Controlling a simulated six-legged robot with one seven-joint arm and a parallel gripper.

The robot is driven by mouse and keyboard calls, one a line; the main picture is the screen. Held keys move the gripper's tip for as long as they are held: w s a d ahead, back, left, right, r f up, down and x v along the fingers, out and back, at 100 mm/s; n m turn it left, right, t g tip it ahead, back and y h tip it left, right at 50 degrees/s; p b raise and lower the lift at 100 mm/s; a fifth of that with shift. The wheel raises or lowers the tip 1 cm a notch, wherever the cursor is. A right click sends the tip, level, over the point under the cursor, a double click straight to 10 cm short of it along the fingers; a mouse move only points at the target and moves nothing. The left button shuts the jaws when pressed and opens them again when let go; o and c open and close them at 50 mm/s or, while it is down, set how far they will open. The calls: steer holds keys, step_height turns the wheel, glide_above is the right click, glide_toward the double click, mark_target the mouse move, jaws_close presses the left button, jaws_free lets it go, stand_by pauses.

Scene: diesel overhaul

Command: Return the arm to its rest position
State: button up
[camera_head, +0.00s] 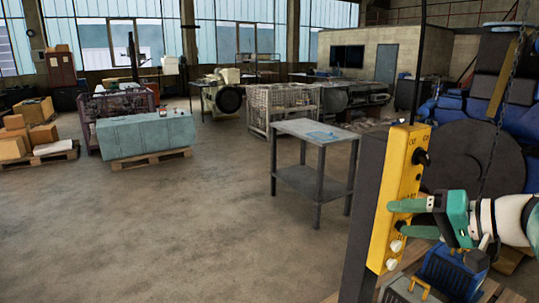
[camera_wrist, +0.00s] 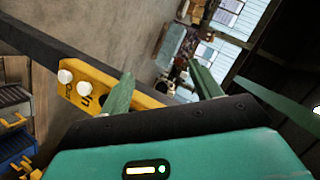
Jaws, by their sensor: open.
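My gripper (camera_head: 398,218) is at the lower right in the head view, its green fingers spread apart and empty. Its fingertips are close to the front of a yellow control box (camera_head: 402,185) on a dark post (camera_head: 362,190); whether they touch it I cannot tell. The box has a black knob near its top and white buttons low down. In the wrist view the gripper (camera_wrist: 160,78) shows two green fingers with a wide gap between them. The yellow box (camera_wrist: 110,88) lies behind the left finger there.
A grey metal table (camera_head: 315,130) stands left of the post. A blue crate (camera_head: 450,272) sits below my gripper. Large blue machinery (camera_head: 455,110) with a hanging chain is at the right. A teal case (camera_head: 146,134) on a pallet stands farther left.

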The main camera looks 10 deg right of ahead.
steer(key=s+a+f+n+g+h, duration=0.2)
steer(key=s+a+f+h, duration=0.2)
steer(key=a+f, duration=0.3)
steer(key=s+a+f+n+g+h, duration=0.2)
steer(key=a+f, duration=0.6)
steer(key=a, duration=0.5)
steer(key=shift+s+a+n+g+h, duration=0.2)
steer(key=shift+s+n+g+h, duration=0.2)
steer(key=shift+s+g+h, duration=0.6)
steer(key=shift+s, duration=0.15)
